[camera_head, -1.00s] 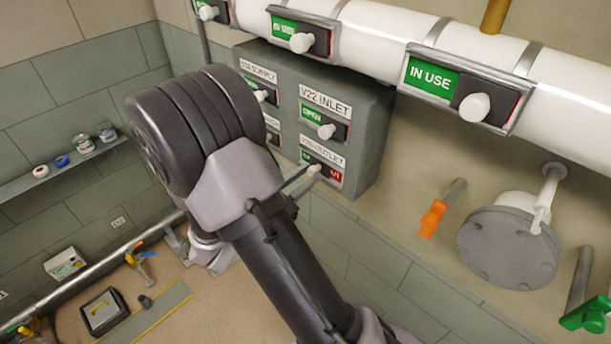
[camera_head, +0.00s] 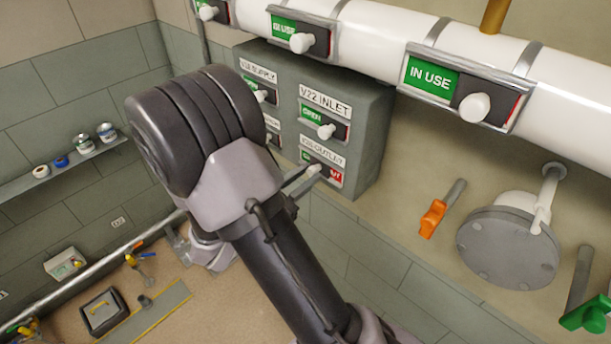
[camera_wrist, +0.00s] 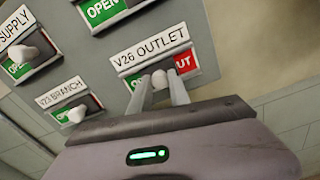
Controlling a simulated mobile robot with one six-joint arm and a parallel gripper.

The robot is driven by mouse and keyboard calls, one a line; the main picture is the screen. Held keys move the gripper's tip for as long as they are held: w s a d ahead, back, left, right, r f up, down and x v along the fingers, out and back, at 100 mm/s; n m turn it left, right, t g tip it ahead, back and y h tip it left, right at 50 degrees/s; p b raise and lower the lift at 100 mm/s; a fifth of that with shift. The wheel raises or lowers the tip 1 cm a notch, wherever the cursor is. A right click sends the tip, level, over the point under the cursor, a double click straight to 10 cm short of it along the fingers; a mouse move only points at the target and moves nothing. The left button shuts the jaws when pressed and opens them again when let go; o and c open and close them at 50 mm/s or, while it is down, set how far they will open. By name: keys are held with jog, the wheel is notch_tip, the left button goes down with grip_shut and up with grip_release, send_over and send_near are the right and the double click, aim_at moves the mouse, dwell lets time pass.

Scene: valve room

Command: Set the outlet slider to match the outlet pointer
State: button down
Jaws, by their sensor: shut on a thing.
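The V26 OUTLET slider (camera_wrist: 160,79) is a pale round knob on a dark plate below its label (camera_wrist: 150,50). It also shows in the head view (camera_head: 314,170), at the lower right of the grey panel. Some green shows left of its plate, and a red field (camera_wrist: 184,61) with the letters "UT" shows to its right. My gripper (camera_wrist: 161,84) is shut on the knob, one finger on each side. In the head view my arm hides part of the panel. I cannot tell which thing is the outlet pointer.
The V22 INLET slider (camera_head: 326,131) sits just above, showing green OPEN. The V23 BRANCH slider (camera_wrist: 77,114) is to the left. A white pipe (camera_head: 385,40) with IN USE sliders runs above. An orange handle (camera_head: 433,219) and a round flange (camera_head: 508,248) are at right.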

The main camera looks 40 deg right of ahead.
aim_at(310, 158)
jog(key=w+p, duration=0.1)
jog(key=w, duration=0.2)
jog(key=shift+w+a, duration=0.15)
jog(key=shift+w, duration=0.05)
jog(key=c, duration=1.2)
grip_release()
jog(key=shift+w, duration=0.1)
jog(key=shift+a, duration=0.1)
jog(key=s+a+p, duration=0.1)
jog(key=a+p, duration=0.3)
jog(key=a, duration=1.3)
jog(key=shift+s, duration=0.3)
jog(key=shift+a, duration=0.1)
